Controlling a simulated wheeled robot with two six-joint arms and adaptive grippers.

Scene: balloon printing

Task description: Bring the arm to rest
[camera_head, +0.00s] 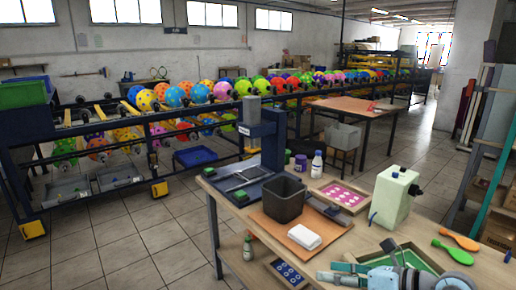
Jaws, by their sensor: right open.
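My right gripper (338,272) is low at the bottom edge, over the front of the wooden workbench (350,238). Its teal fingers point left and stand apart, with nothing seen between them. My right arm comes in from the bottom right, in front of a green-lined tray (418,258). My left gripper and arm are not in view.
A dark bin (284,200) and a white block (304,236) stand on the bench. A pale green jug (393,196) stands behind my gripper. Green (452,252) and orange (459,240) paddles lie at right. A balloon rack (150,130) stands behind; the tiled floor at left is free.

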